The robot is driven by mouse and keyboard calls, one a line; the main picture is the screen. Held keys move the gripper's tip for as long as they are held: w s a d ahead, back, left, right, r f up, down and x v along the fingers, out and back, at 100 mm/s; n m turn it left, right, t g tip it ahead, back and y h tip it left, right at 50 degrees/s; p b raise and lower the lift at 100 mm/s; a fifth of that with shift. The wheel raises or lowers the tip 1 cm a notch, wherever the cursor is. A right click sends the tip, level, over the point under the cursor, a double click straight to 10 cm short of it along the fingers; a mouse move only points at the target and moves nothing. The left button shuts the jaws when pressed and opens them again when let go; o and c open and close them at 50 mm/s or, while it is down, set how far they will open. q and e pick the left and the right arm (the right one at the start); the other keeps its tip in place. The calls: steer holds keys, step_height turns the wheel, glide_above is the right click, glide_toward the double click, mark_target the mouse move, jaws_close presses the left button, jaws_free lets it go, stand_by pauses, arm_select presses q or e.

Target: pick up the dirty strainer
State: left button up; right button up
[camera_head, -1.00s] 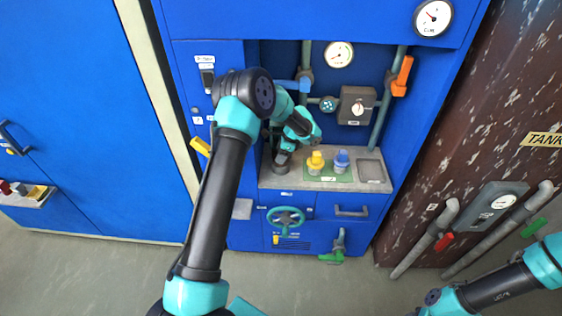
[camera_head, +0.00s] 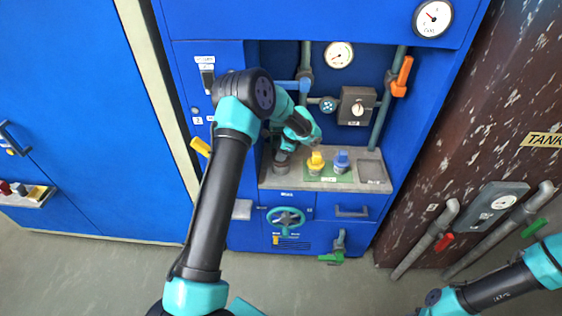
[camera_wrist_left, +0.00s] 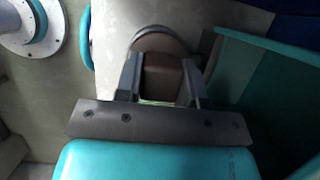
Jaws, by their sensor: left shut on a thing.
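My left gripper (camera_head: 285,146) is over the left end of the grey ledge, above a dark round fitting (camera_head: 281,167). In the left wrist view its two fingers (camera_wrist_left: 160,80) are shut on a brown, round-topped thing (camera_wrist_left: 162,62), which I take to be the dirty strainer. Its lower part is hidden by the gripper, and I cannot tell whether it is clear of the fitting. My right gripper is not in view; only part of that arm shows at the lower right.
A yellow-topped piece (camera_head: 315,162) and a blue-topped piece (camera_head: 341,161) stand on a green mat (camera_head: 328,178) right of the gripper. A recessed tray (camera_head: 370,181) is further right. Pipes, an orange-handled valve (camera_head: 402,76) and a grey box (camera_head: 357,106) stand behind. A teal handwheel (camera_head: 286,219) sits below.

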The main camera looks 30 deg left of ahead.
arm_select(q)
step_height(320, 180, up, 7)
steer(key=shift+r, duration=0.1)
steer(key=s+d, duration=0.3)
steer(key=d, duration=0.5)
steer(key=s+d, duration=0.4)
steer(key=d, duration=0.4)
steer(key=shift+d, duration=0.3)
